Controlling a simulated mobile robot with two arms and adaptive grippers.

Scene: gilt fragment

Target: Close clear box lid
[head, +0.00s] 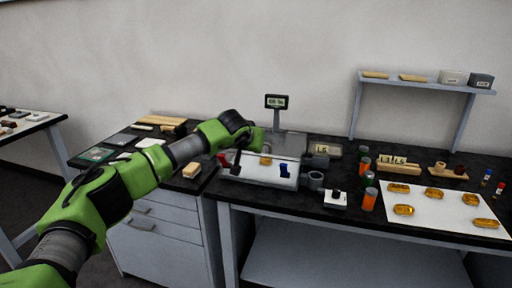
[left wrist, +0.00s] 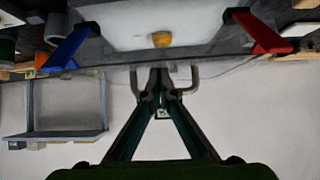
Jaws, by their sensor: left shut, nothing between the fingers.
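The clear box (head: 262,178) sits near the back middle of the dark bench, its white inside holding a small amber piece (head: 265,160). Its clear lid (head: 291,144) stands raised at the back, so the box is open. My left arm reaches over the box's back left. The left gripper's fingers are hidden behind its own hand in the head view. In the left wrist view, the gripper (left wrist: 160,84) is shut and empty, its tips near the box's grey edge; I cannot tell whether they touch it. My right gripper is not in view.
A blue piece (head: 284,170) and a red piece (head: 222,160) are at the box's sides. A small display (head: 276,101) stands behind. Orange jars (head: 369,199), a grey cup (head: 316,181) and a white sheet (head: 446,214) with amber pieces lie right. A wall shelf (head: 421,83) is back right.

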